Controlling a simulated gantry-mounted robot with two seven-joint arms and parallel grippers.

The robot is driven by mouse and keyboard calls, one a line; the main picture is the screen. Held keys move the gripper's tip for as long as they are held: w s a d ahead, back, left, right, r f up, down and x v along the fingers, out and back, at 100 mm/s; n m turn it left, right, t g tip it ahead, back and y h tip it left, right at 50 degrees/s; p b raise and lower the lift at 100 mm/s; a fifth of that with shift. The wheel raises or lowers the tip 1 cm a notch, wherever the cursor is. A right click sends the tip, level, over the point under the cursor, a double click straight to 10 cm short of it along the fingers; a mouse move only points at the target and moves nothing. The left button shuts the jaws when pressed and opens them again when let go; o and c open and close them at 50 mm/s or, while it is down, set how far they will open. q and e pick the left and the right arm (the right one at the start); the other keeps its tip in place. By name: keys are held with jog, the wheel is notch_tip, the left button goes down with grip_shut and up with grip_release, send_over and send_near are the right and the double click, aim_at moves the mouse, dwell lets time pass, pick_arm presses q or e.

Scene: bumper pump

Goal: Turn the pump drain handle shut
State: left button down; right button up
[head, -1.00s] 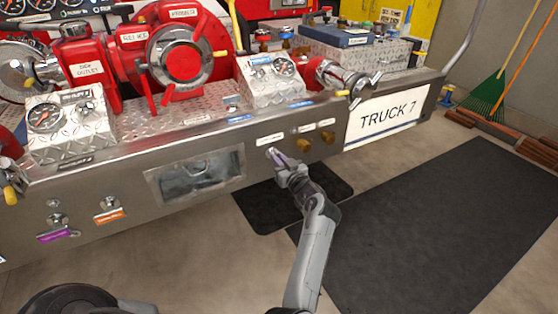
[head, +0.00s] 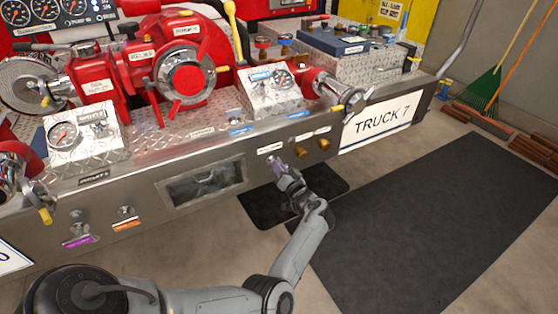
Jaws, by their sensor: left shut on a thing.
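The pump drain handle (head: 271,159) is a small, pale purple-grey lever on the front face of the steel bumper, under a white label (head: 270,148). The label is too small to read. My left gripper (head: 276,166) is at the lever and shut on it, with the wrist below and in front of the bumper. The fingers hide most of the handle, so its exact angle is hard to tell. My right gripper is not in view.
Two brass caps (head: 312,147) stick out just right of the handle. A recessed opening (head: 203,184) is to its left. A dark mat (head: 430,220) covers the floor at right.

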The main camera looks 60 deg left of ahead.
pick_arm(q)
jog(key=m+p, duration=0.1)
jog(key=m, duration=0.2)
jog(key=m+p, duration=0.1)
jog(key=m, duration=0.3)
jog(key=f+m+p, duration=0.1)
jog(key=m, duration=0.3)
jog(key=shift+w, duration=0.1)
dwell(0.6)
jog(key=c, duration=1.3)
grip_release()
jog(key=shift+o, duration=0.7)
jog(key=shift+r, duration=0.1)
jog(key=shift+a+r, duration=0.1)
